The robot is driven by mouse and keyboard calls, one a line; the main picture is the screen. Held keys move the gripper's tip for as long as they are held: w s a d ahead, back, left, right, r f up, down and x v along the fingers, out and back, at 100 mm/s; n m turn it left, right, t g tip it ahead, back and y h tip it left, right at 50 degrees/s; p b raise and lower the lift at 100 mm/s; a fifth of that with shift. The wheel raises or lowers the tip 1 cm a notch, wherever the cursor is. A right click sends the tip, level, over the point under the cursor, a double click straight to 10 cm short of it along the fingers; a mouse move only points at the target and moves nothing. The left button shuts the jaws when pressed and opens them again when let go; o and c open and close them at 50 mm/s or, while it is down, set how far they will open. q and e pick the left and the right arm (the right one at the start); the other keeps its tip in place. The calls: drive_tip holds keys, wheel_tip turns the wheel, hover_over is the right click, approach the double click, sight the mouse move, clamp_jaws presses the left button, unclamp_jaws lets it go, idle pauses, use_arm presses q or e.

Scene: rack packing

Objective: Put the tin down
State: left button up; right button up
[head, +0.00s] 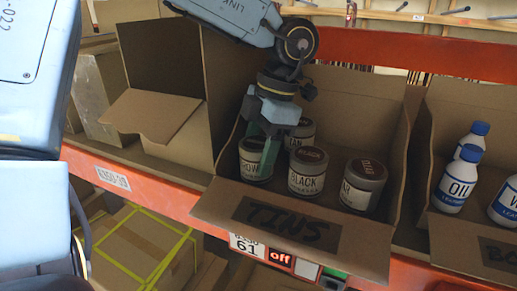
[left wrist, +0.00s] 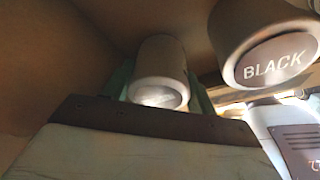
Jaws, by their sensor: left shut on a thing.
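My left gripper (head: 262,150) points down into the cardboard box marked TINS (head: 284,222). Its greenish fingers are shut on a tin whose label partly reads "OW" (head: 250,166), at the box's left side. In the left wrist view this tin (left wrist: 160,75) sits between the fingers (left wrist: 162,92). It looks upright; I cannot tell whether its base touches the box floor. The BLACK tin (head: 306,178) is close on its right, and a tin partly reading "AN" (head: 301,133) is behind. Another tin (head: 362,190) stands farther right. My right gripper is not in view.
An open box (head: 160,112) stands left of the tins box. A box with white, blue-capped bottles (head: 457,182) is at right. The orange shelf edge (head: 160,190) runs along the front. Bare floor shows between the BLACK tin and the rightmost tin.

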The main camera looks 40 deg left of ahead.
use_arm(q)
drive_tip(key=o, duration=0.8)
drive_tip(key=shift+c, duration=0.2)
drive_tip(key=v, duration=1.2)
